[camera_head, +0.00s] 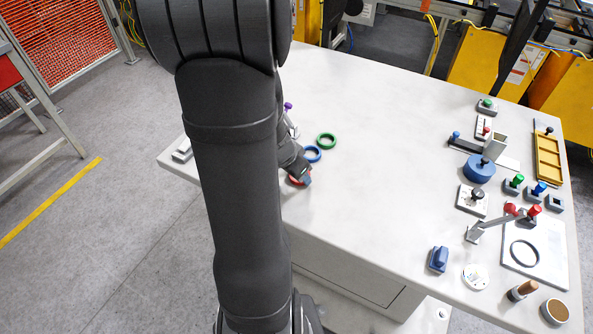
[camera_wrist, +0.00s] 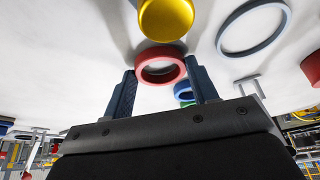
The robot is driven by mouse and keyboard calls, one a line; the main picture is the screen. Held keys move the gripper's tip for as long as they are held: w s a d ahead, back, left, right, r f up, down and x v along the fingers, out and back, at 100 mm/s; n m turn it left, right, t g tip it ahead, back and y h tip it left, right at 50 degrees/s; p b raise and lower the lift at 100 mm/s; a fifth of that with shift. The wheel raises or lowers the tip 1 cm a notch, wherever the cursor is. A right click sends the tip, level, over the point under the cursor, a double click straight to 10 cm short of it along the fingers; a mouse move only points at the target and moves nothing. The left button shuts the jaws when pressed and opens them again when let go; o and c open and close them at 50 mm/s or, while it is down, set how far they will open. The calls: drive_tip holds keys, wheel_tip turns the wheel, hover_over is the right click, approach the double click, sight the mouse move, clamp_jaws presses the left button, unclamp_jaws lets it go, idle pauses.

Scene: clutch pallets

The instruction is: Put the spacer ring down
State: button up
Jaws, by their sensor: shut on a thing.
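A red ring (camera_wrist: 160,80) sits between the two blue fingers of my gripper (camera_wrist: 160,66) in the wrist view, and they are shut on its outer sides. In the head view my gripper (camera_head: 302,177) is low over the left part of the table, and part of the red ring (camera_head: 293,181) shows at its tip. I cannot tell whether the ring touches the table. A blue ring (camera_head: 312,154) and a green ring (camera_head: 326,141) lie just beyond it. They partly show behind the right finger in the wrist view.
The white table (camera_head: 370,190) is clear through its middle. A blue round part (camera_head: 479,169), a yellow tray (camera_head: 547,158), several knobbed fixtures and a plate with a dark ring (camera_head: 525,253) stand at the right. A yellow round part (camera_wrist: 166,18) and a large grey ring (camera_wrist: 253,28) show in the wrist view.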

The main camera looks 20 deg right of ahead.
drive_tip(key=o, duration=0.9)
drive_tip(key=shift+f, duration=0.1)
drive_tip(key=shift+o, duration=0.2)
drive_tip(key=v, duration=1.2)
drive_tip(key=shift+a, duration=0.1)
drive_tip(key=x, duration=1.2)
